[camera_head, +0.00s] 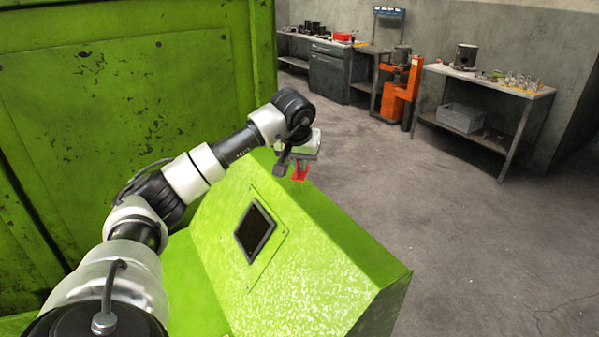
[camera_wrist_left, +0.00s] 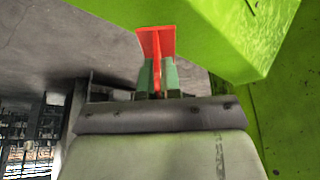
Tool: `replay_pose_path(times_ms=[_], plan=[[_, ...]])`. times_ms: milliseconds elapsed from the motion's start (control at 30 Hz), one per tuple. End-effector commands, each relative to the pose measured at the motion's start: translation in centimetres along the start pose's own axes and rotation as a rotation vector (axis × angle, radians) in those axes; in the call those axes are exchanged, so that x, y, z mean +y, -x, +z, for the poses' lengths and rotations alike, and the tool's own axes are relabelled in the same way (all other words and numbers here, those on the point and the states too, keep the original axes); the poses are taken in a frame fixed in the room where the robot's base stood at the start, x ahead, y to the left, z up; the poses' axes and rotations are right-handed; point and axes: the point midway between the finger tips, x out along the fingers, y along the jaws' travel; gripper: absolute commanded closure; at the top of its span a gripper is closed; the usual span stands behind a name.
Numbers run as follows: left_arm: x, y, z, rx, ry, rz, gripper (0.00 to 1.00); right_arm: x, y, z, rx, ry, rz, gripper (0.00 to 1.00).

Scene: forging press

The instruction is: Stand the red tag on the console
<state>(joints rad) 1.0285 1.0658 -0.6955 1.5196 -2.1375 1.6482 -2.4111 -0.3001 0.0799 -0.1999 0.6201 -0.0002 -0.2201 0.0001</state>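The red tag (camera_head: 300,173) shows just below my left gripper (camera_head: 297,164), near the far end of the green console (camera_head: 315,250). In the left wrist view the red tag (camera_wrist_left: 156,42) has a flat plate and a thin upright web. The web sits between the green fingers of my left gripper (camera_wrist_left: 157,78), which are shut on it. In that view the tag overlaps the console's green edge (camera_wrist_left: 215,35); I cannot tell whether they touch. My right gripper is not in view.
The console's sloped face carries a dark framed screen (camera_head: 255,232). A tall green press wall (camera_head: 130,90) stands at the left. Workbenches (camera_head: 485,85) and an orange machine (camera_head: 400,90) stand at the back. The grey floor (camera_head: 470,240) at the right is clear.

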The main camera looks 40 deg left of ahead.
Motion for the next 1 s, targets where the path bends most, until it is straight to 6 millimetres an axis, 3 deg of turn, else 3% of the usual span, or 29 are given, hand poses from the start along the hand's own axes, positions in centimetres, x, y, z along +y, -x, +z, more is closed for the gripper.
replay_pose_path(times_ms=[367, 767, 800, 900, 1000], plan=[[-0.2, -3.7, 1.4, -0.002, -0.002, 0.0, 1.0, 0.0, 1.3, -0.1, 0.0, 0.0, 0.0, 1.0], [-0.2, -4.3, 1.6, 0.0, -0.001, 0.0, 1.0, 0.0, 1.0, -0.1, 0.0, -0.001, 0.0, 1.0], [-0.2, -4.2, 1.6, 0.001, -0.001, 0.0, 0.9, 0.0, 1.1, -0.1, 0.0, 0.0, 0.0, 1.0], [-0.2, -4.2, 1.6, 0.0, -0.001, 0.0, 0.75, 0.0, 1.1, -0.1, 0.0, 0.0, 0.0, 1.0], [-0.2, -4.2, 1.6, 0.0, -0.001, 0.0, 0.71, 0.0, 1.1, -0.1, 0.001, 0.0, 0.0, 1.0]])
